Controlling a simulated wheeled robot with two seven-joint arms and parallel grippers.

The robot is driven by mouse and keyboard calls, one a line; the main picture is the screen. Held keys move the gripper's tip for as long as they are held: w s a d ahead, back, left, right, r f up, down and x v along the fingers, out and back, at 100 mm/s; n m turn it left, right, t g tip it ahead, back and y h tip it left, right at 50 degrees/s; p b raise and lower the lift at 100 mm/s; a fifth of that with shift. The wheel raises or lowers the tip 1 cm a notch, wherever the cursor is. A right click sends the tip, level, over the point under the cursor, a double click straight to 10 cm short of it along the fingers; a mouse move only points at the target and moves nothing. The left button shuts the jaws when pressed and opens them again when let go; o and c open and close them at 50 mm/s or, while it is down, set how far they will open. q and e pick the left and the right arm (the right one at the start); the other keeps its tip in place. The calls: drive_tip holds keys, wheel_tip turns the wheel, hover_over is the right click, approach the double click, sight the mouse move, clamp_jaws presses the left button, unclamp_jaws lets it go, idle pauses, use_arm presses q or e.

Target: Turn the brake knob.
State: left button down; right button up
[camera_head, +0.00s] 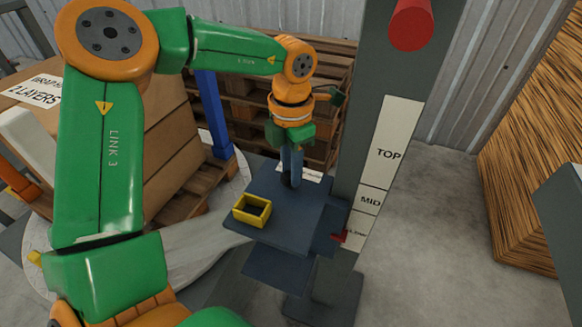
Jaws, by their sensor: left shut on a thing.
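My left arm comes in from the left, and my left gripper (290,172) points down over the blue-grey platform (290,205) beside a grey post. Its fingers are shut on a small dark thing at the platform's back part, which seems to be the brake knob; the fingers hide most of it, so its shape and turn angle cannot be told. My right gripper is not in view.
A yellow open box (252,211) sits on the platform's left part. The grey post (345,150) bears labels TOP and MID, with a red pointer (339,237) low and a red cylinder (410,24) high.

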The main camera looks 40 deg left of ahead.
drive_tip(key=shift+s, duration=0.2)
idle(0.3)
use_arm(q)
drive_tip(key=c, duration=0.7)
unclamp_jaws()
drive_tip(key=shift+w, duration=0.1)
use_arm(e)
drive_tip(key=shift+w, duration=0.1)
use_arm(q)
drive_tip(key=shift+r, duration=0.35)
wheel_tip(320, 180, up, 6)
drive_tip(key=shift+r+p, duration=0.1)
drive_tip(key=shift+p, duration=0.85)
drive_tip(key=shift+r, duration=0.1)
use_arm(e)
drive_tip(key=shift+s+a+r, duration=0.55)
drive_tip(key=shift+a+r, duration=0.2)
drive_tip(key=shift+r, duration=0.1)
